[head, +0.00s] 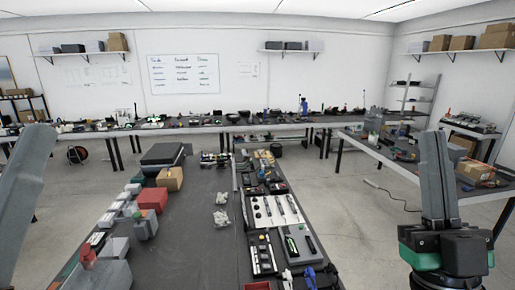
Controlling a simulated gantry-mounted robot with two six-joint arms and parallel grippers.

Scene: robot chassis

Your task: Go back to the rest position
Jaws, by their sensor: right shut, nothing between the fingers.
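My right arm stands at the right side of the head view, with a grey upright link above a black and green wrist. My right gripper (456,254) is low at the right edge of the view, shut and empty, clear of the tables. Its fingers are hard to make out. Of my left arm only a grey link shows at the left edge. My left gripper is out of view.
A long dark table (195,235) runs ahead of me. It carries a red box (153,199), a cardboard box (170,179), grey boxes and a white tray (275,211). A side table (400,165) stands right. Open floor (350,235) lies between them.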

